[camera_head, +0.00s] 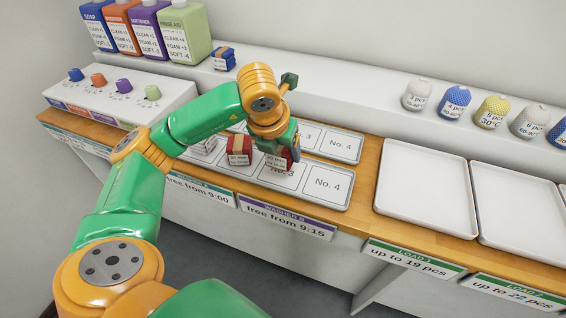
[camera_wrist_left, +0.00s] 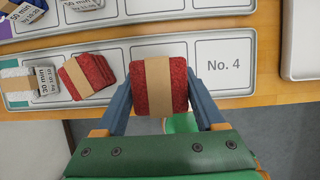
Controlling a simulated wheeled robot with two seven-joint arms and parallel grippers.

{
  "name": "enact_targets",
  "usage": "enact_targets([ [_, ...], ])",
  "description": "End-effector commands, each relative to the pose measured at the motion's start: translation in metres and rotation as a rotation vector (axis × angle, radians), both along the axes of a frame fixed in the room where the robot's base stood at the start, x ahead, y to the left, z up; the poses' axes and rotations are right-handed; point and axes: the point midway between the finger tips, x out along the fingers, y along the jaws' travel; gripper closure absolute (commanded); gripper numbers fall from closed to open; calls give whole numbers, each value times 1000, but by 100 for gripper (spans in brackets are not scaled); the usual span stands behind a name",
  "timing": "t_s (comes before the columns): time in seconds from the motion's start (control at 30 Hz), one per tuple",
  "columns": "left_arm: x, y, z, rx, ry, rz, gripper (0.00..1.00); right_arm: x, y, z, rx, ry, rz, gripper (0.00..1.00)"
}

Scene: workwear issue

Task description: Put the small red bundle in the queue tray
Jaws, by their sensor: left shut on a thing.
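My left gripper (camera_head: 286,150) is shut on a red bundle with a tan band; this held red bundle (camera_wrist_left: 158,88) sits between the two blue fingers in the left wrist view. It is over or in the No. 3 place of the front numbered tray (camera_head: 345,200), to the left of the No. 4 place. I cannot tell whether it touches the tray. A second red bundle (camera_head: 239,150) lies tilted to the left of it in the same tray, and it also shows in the left wrist view (camera_wrist_left: 88,75). My right gripper is not in view.
A second numbered tray (camera_head: 342,148) lies behind the front one. A small blue bundle (camera_head: 223,59) sits on the back ledge, right of several detergent bottles (camera_head: 184,32). Several colored bags (camera_head: 455,101) stand on the ledge at right.

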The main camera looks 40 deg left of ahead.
Motion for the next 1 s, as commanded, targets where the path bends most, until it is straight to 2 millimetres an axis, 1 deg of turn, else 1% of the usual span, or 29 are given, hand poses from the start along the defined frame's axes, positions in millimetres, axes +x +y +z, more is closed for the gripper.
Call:
enact_targets([
  [0.03,5,3,-6,0,3,1,86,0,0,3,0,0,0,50],
  [0.17,16,8,-21,1,2,2,86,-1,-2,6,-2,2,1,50],
  [0.23,16,8,-34,3,5,-2,86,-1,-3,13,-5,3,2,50],
  [0.33,16,8,-48,0,1,-2,86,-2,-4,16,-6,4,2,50],
  [0.4,17,8,-51,1,-2,-2,86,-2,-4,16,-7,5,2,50],
  [0.57,17,7,-52,0,-3,-1,86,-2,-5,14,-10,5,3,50],
  [0.73,17,7,-57,0,-3,-1,86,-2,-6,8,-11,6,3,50],
  [0.77,17,7,-55,0,-2,-1,21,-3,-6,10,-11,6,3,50],
  [0.8,17,7,-55,0,-2,-1,10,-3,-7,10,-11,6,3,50],
  [0.83,17,7,-55,0,-2,-1,2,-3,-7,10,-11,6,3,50],
  [0.87,17,7,-55,0,-2,-1,0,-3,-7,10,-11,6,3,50],
  [1.0,17,7,-55,0,-2,-1,0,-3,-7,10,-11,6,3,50],
])
